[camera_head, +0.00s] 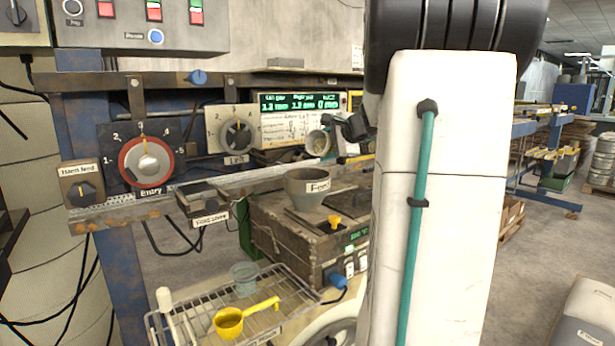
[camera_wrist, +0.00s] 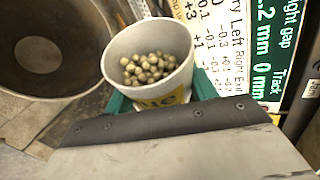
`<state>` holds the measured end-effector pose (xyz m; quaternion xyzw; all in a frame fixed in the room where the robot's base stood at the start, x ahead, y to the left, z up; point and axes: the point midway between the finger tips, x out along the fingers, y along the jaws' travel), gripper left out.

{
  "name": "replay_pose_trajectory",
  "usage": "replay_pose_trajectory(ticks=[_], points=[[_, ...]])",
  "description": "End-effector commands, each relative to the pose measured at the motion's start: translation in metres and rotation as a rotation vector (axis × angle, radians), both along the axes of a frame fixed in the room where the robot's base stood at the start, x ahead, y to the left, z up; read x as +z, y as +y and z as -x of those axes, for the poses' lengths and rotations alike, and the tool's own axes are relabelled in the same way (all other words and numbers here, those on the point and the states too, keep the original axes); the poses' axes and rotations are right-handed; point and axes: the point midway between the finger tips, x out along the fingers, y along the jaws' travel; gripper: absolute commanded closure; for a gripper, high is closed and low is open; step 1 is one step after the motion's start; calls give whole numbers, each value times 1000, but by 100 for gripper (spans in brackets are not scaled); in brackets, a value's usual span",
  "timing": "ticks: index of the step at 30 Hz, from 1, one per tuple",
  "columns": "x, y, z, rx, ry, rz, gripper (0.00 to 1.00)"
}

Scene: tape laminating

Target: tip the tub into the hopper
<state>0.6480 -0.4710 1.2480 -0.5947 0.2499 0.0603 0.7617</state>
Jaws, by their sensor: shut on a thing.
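The tub (camera_wrist: 150,95) is a pale grey cup with a yellow label, holding several brownish pellets that show in the wrist view. My gripper (camera_wrist: 165,100) is shut on it, with green finger pads on either side. In the head view the tub (camera_head: 319,143) is small and partly hidden beside my dark gripper (camera_head: 346,130). The hopper (camera_head: 307,188) is a grey bowl with a "Feed" label on top of a worn box-shaped machine. The tub is above and slightly right of it, apart from it. In the wrist view the wide dark mouth of the hopper (camera_wrist: 45,45) is at upper left.
A wire rack (camera_head: 225,315) below holds a yellow scoop (camera_head: 230,321) and a clear cup (camera_head: 244,279). Behind are a red-ringed Entry dial (camera_head: 146,162), another dial (camera_head: 237,134) and a readout board (camera_head: 300,122). My white arm hides much of the right side.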

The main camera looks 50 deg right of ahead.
Motion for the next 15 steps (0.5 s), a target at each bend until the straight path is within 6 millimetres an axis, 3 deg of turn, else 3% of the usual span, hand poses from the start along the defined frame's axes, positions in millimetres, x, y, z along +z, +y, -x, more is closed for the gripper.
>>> replay_pose_trajectory(ticks=[15], points=[[4, 10, 0, 1, -5, 70, 68]])
